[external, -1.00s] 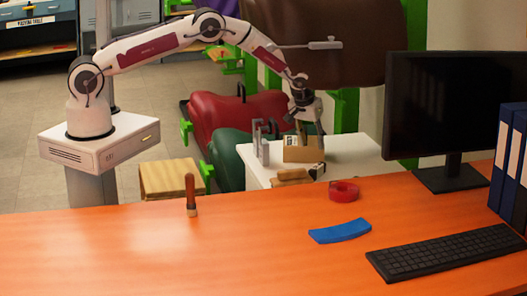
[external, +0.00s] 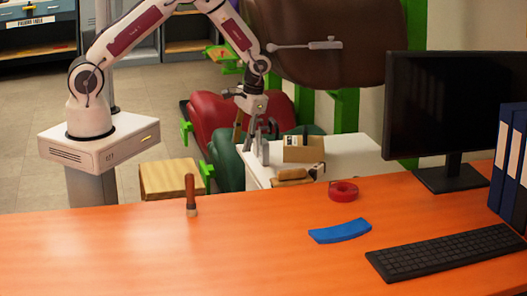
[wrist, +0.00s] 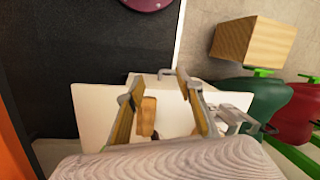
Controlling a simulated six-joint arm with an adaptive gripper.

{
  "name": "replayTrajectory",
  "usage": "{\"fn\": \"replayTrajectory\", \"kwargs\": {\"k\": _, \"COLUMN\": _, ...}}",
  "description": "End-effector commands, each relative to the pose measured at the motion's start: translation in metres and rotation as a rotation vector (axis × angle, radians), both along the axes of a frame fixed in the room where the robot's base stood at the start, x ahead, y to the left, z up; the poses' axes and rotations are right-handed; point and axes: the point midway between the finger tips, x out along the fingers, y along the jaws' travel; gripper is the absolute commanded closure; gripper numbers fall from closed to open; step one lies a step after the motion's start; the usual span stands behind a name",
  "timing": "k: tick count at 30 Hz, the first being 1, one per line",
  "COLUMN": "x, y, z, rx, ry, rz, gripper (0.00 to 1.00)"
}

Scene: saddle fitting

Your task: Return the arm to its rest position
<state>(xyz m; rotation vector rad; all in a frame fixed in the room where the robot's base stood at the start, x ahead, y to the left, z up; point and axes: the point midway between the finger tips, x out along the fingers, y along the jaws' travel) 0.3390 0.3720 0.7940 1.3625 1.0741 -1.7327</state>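My gripper (external: 249,136) hangs fingers-down at the left end of the white side table (external: 352,150), beside the upright grey metal clamp (external: 262,150). In the wrist view its two fingers (wrist: 158,76) stand apart, with nothing visibly held between them. A brown wooden piece (wrist: 148,116) on the white table top shows between the fingers, apparently below them. My arm is bent, raised at the elbow and reaching right from its white base. A pale ribbed shape (wrist: 170,160) fills the bottom of the wrist view; I cannot tell what it is.
A small cardboard box (external: 304,149) and a wooden-handled tool (external: 292,175) lie on the side table. Green (external: 228,146) and red (external: 212,118) saddles stand behind the gripper, with a wooden block (external: 170,178) to the left. The orange desk (external: 110,250) is in front.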

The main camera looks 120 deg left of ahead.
Motion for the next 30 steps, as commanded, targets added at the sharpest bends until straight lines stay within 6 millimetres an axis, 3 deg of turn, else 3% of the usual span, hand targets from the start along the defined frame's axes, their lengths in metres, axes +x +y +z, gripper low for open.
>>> {"fn": "replayTrajectory", "kwargs": {"k": 6, "x": -0.008, "y": -0.044, "z": 0.038, "rx": -0.048, "ry": -0.006, "rz": -0.103, "gripper": 0.64}}
{"fn": "replayTrajectory", "kwargs": {"k": 30, "x": 0.019, "y": -0.156, "z": 0.178, "rx": 0.024, "ry": -0.170, "rz": -0.429, "gripper": 0.64}}
